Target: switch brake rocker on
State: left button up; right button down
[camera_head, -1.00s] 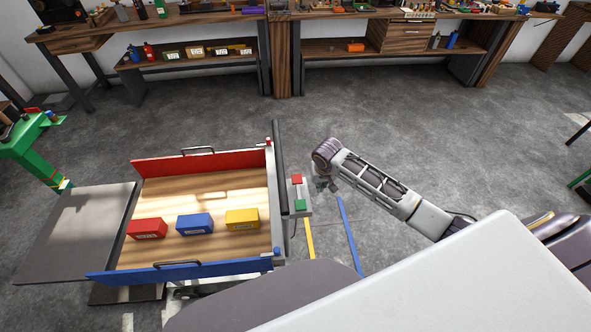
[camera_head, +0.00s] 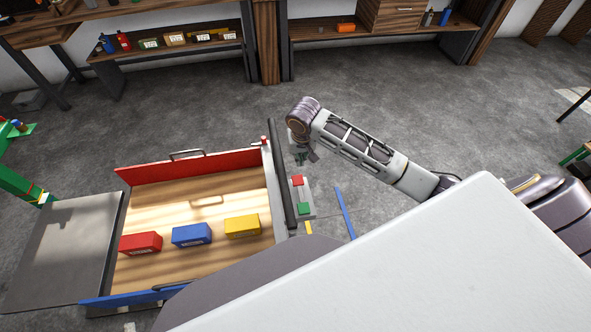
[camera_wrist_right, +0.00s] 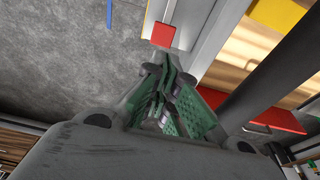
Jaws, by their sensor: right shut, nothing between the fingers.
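A grey control box (camera_head: 308,194) stands at the right side of the tray bench, with a red rocker or button (camera_head: 297,181) at its far end and a green one (camera_head: 304,208) nearer. I cannot read which one is the brake. My right gripper (camera_head: 302,159) points down just beyond the red end of the box. In the right wrist view, the right gripper (camera_wrist_right: 168,72) is shut and empty, with the red piece (camera_wrist_right: 162,35) just ahead of its fingertips. I cannot tell if they touch. My left gripper is not in view.
A wooden tray (camera_head: 157,200) with red and blue side walls holds a red box (camera_head: 140,243), a blue box (camera_head: 192,234) and a yellow box (camera_head: 242,226). A dark roller (camera_head: 282,170) runs between tray and control box. Floor beyond is clear.

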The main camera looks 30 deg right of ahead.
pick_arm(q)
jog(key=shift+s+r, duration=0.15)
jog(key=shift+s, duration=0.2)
pick_arm(e)
send_near(297, 176)
jog(key=f, duration=0.4)
jog(key=w+f, duration=0.1)
jog(key=f, duration=0.2)
jog(key=shift+w+d, duration=0.1)
jog(key=shift+d, duration=0.15)
dwell(0.4)
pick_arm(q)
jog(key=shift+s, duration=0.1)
pick_arm(e)
jog(key=shift+w, duration=0.1)
